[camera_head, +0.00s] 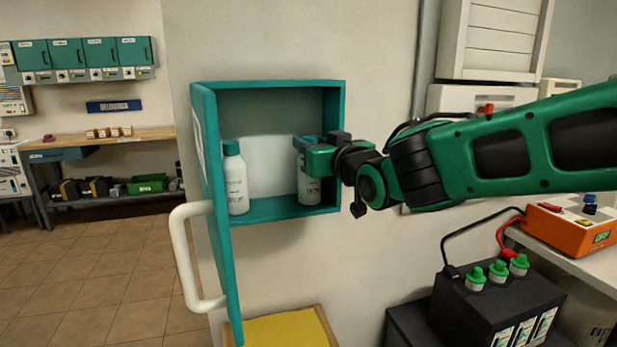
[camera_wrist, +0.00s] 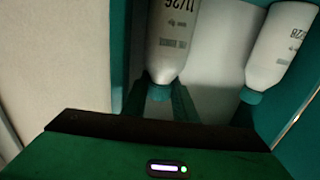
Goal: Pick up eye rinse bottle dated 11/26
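The bottle marked 11/26 (camera_wrist: 172,35) is white with a teal cap and appears upside down in the wrist view. In the head view it is the right bottle (camera_head: 309,185), upright on the shelf of the teal wall cabinet (camera_head: 270,211). My gripper (camera_head: 312,150) is at its top and hides its cap there. In the wrist view the fingers (camera_wrist: 160,98) lie on either side of the cap and neck. Whether they press on it cannot be told. A second white bottle (camera_head: 236,180), its partly visible date ending in 28 (camera_wrist: 283,45), stands at the cabinet's left.
The cabinet door (camera_head: 220,220) stands open at the left, with a white handle (camera_head: 190,258). The cabinet's right wall (camera_head: 333,110) is close to my gripper. A black battery (camera_head: 500,310) and an orange charger (camera_head: 570,232) are below my arm at the right.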

